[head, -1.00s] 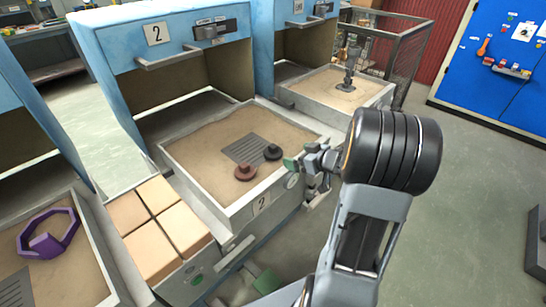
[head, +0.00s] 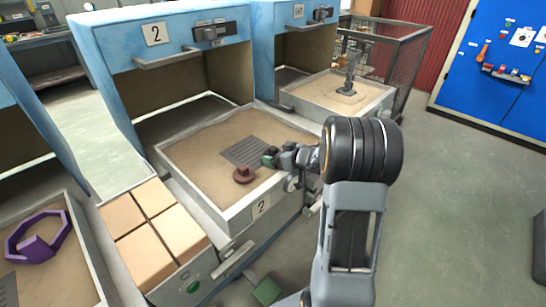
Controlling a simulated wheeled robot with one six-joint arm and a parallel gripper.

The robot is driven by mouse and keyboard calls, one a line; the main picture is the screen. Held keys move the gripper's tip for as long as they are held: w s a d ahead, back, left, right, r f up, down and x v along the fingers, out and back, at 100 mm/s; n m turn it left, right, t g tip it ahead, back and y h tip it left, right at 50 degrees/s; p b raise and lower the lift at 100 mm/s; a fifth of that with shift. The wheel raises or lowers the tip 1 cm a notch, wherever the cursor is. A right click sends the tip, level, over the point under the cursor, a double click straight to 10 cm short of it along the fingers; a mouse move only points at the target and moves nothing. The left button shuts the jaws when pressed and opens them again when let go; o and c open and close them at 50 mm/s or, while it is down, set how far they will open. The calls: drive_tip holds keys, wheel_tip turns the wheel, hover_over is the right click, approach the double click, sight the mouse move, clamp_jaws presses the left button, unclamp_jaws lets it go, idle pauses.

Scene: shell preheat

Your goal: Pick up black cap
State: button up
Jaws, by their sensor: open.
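My gripper (head: 271,157) reaches in from the right over the near right part of the sand tray marked 2 (head: 178,174). Its jaws are open, with dark green fingertips at the right end of the grey grate (head: 245,152). The black cap is hidden or nearly hidden behind the fingertips; I cannot tell whether they touch it. A brown cap (head: 244,174) with a round knob sits on the sand just left of and nearer than my gripper.
Tan blocks (head: 152,195) stand left of the tray. A purple ring-shaped piece (head: 38,240) lies in the left tray. A grey fixture (head: 349,75) stands in the far right tray. The blue cabinet (head: 120,50) rises behind. Open floor lies to the right.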

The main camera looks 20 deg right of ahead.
drive_tip(key=c, duration=1)
drive_tip(key=shift+r, duration=0.1)
